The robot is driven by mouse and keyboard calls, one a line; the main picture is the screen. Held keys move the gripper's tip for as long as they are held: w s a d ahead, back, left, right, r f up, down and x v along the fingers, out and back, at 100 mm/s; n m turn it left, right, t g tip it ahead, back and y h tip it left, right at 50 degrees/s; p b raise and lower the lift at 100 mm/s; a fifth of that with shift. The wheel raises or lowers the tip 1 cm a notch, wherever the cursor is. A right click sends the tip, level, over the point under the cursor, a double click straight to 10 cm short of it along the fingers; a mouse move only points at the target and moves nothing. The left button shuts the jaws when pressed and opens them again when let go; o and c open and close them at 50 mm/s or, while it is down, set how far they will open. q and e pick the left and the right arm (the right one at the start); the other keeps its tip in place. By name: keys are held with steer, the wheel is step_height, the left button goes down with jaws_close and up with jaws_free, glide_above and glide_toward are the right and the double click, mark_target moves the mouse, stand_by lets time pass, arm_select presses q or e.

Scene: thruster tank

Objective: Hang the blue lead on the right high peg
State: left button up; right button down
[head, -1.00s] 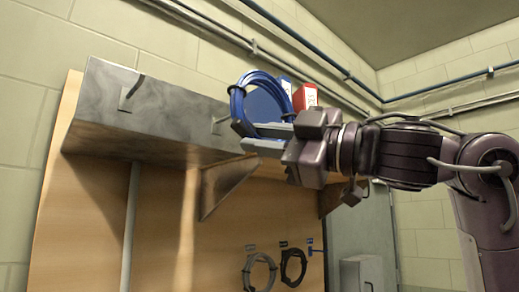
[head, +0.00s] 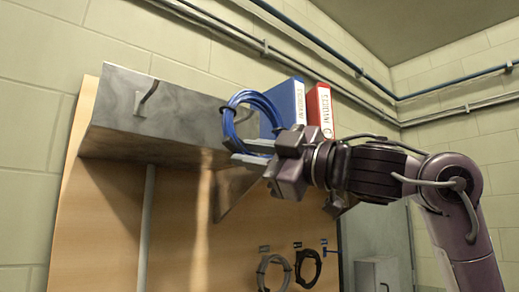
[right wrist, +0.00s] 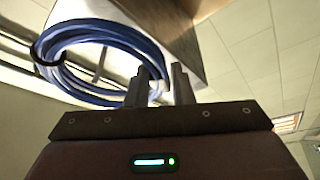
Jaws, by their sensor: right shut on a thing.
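The blue lead (head: 238,112) is a coiled loop at the front face of the grey metal shelf (head: 185,105). My right gripper (head: 252,152) comes in from the right and is shut on the coil's lower right part. The coil (right wrist: 62,78) also shows left of the fingers (right wrist: 168,88) in the right wrist view. One high peg (head: 148,97) shows bare on the left of the shelf face. The right high peg is hidden behind the coil and gripper, and I cannot tell whether the loop is around it. My left gripper is out of view.
A blue binder (head: 289,108) and a red binder (head: 320,110) stand on the shelf, close behind my gripper. A grey coil (head: 262,272) and a black coil (head: 299,270) hang low on the wooden board (head: 110,215). A bracket (head: 232,190) supports the shelf.

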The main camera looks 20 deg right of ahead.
steer(key=shift+w+a+f+p, duration=0.15)
steer(key=shift+w+a, duration=0.1)
steer(key=shift+w, duration=0.5)
steer(key=shift+w+a+f+p, duration=0.1)
steer(key=shift+w+a+f, duration=0.15)
steer(key=shift+w, duration=0.55)
steer(key=shift+w+a+f+p, duration=0.15)
steer(key=shift+w+a, duration=0.15)
steer(key=shift+w, duration=0.45)
steer(key=c, duration=1.2)
jaws_free()
steer(key=shift+o, duration=0.2)
